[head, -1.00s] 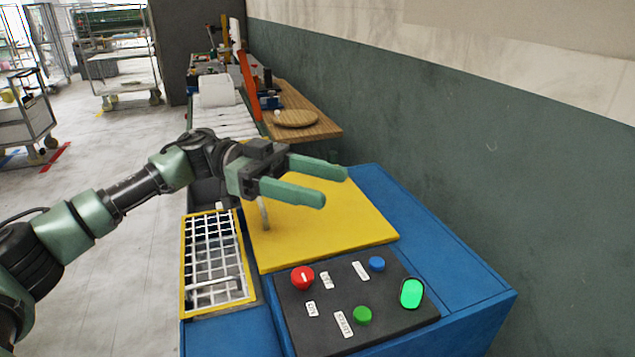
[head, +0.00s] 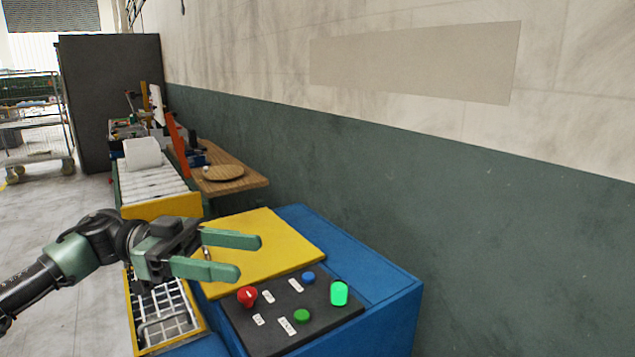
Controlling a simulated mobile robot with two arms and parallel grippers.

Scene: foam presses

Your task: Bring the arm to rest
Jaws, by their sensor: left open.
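My left gripper (head: 248,257) is open and empty. Its two green fingers point right and hover over the yellow plate (head: 282,246) of the blue machine (head: 385,303), near its left part. The arm comes in from the lower left. The black control panel (head: 270,338) in front carries a red knob (head: 247,296), a blue button (head: 308,277), a green button (head: 302,316) and a lit green oval (head: 339,293). The fingers are behind and left of these controls and appear apart from them. My right gripper is not in view.
A yellow-framed white grid (head: 165,315) lies left of the panel, below my arm. A roller conveyor (head: 150,184) with a white roll (head: 142,153) and a wooden table (head: 232,184) stand behind. A green and white wall (head: 480,200) closes the right side. Open floor lies left.

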